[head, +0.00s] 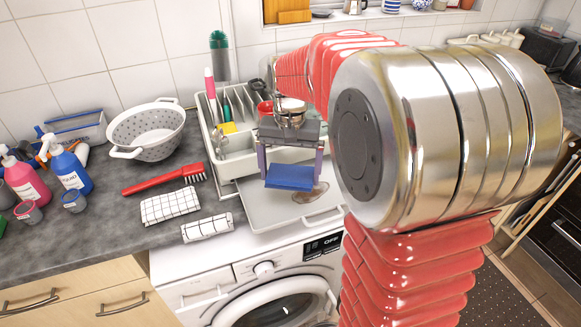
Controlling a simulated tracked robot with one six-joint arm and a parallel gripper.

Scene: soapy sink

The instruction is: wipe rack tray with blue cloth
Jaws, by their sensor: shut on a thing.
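My gripper (291,166) is shut on the folded blue cloth (290,178). It holds the cloth over the rack tray (262,213), a light grey tray at the counter's front edge, before the dish rack. A brownish stain (311,193) shows on the tray to the right of the cloth. I cannot tell whether the cloth touches the tray. My arm hides the tray's far right side.
The white dish rack (233,141) with utensils stands behind the tray. A red brush (165,179), checked cloths (170,205), a white colander (147,130) and soap bottles (70,170) lie to the left. A washing machine (268,292) is below.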

